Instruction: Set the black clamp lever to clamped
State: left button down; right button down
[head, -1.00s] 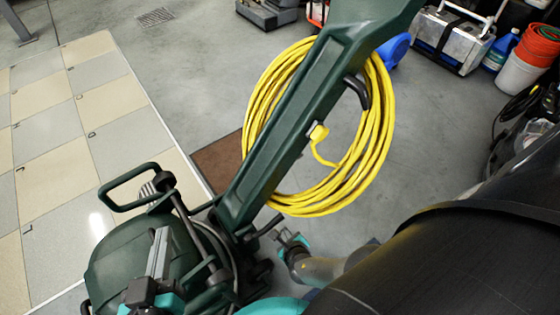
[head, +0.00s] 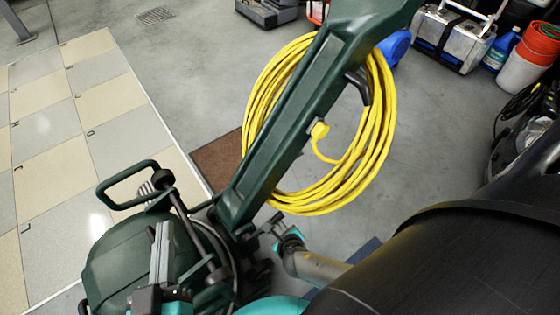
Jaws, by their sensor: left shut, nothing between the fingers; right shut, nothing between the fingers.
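The dark green floor machine (head: 115,262) stands at the lower left, with its tilted handle column (head: 290,125) rising to the upper right. A short black lever (head: 272,219) sticks out to the right at the foot of this column; I take it for the clamp lever. My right gripper (head: 273,229) is shut right at this lever and partly overlaps it; I cannot tell whether they touch. My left gripper (head: 160,238) is shut, with its grey fingers pointing up over the machine's body, left of the column.
A coiled yellow cable (head: 378,140) hangs on the column from a black hook (head: 358,88). Tiled flooring (head: 60,150) lies at left. Bare grey floor (head: 440,130) is open at right.

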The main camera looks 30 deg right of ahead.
jog(key=shift+a+r, duration=0.15)
jog(key=shift+r, duration=0.35)
pick_arm(q)
jog(key=shift+w, duration=0.1)
jog(key=shift+w+a+f+g+p, duration=0.2)
jog(key=shift+a+f+g+p, duration=0.1)
jog(key=shift+g, duration=0.2)
pick_arm(e)
jog(key=shift+a+r, duration=0.1)
jog(key=shift+r, duration=0.15)
